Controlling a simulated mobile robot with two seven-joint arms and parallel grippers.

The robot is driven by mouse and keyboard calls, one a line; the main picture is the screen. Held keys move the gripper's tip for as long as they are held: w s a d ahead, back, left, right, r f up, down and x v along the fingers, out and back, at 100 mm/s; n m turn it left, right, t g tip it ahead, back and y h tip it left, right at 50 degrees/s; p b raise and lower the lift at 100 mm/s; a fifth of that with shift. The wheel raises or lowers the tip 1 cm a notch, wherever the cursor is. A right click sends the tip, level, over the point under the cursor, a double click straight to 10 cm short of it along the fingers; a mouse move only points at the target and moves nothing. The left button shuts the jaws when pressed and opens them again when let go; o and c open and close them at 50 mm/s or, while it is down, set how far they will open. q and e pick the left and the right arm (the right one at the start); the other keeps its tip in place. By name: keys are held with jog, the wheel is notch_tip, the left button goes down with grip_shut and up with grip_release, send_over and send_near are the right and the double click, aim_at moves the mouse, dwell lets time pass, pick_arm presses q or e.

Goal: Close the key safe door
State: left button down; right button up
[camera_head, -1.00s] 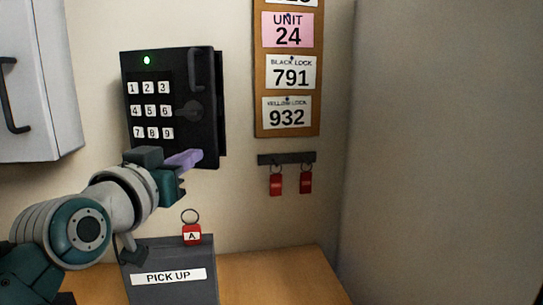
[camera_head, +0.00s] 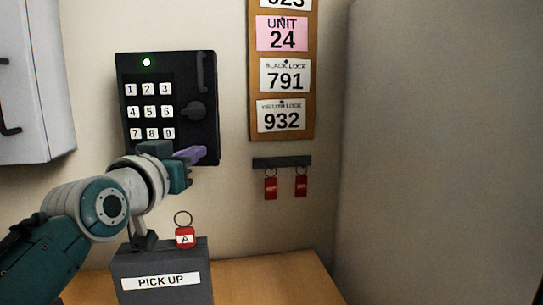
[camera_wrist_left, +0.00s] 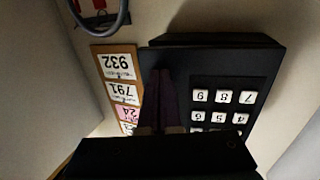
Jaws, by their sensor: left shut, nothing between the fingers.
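The black key safe (camera_head: 168,107) is on the wall in the head view, with a keypad, a knob, a handle and a lit green light on its door. The door now looks flush with the safe body. My left gripper (camera_head: 196,155) is shut and empty, its purple fingers at the lower right part of the door. In the left wrist view the fingers (camera_wrist_left: 160,100) lie over the door (camera_wrist_left: 225,85) beside the keypad. Whether they touch it, I cannot tell. My right gripper is not in view.
A grey PICK UP box (camera_head: 163,268) with a red key tag A (camera_head: 185,237) stands on the wooden counter (camera_head: 270,275) below. Right of the safe are a number board (camera_head: 282,140) and a hook rail (camera_head: 282,162) with red tags. A white cabinet (camera_head: 35,85) is at left.

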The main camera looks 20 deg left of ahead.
pick_arm(q)
jog(key=shift+w, duration=0.1)
dwell(0.3)
jog(key=s+d+p, duration=0.4)
jog(key=s+p, duration=0.1)
jog(key=s, duration=0.1)
jog(key=shift+s, duration=0.3)
dwell(0.5)
jog(key=shift+f, duration=0.1)
